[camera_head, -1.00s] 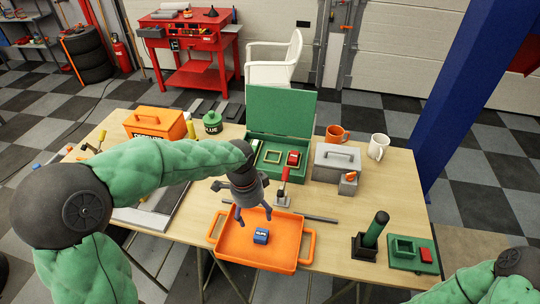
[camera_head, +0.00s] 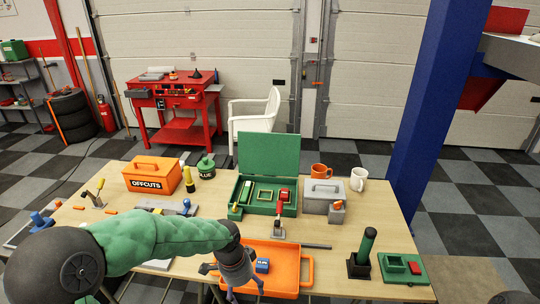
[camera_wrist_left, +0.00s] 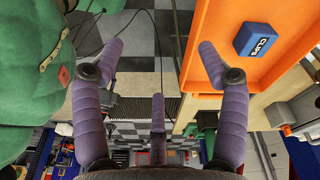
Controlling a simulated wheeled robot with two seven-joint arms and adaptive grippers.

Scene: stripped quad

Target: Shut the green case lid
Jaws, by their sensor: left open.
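The green case (camera_head: 262,208) stands open at the back middle of the table. My left gripper (camera_head: 245,291) is open and empty at the near left of the orange tray, well in front of the case. In the left wrist view its spread purple fingers (camera_wrist_left: 160,60) hold nothing, with the tray to their right. My right gripper is out of view.
The orange tray (camera_head: 308,270) holds a blue box (camera_head: 263,265). A red-handled clamp (camera_head: 279,226) stands in front of the case. A grey box (camera_head: 322,194) is close on its right, and a green glue pot (camera_head: 205,168) and orange offcuts box (camera_head: 150,176) are left.

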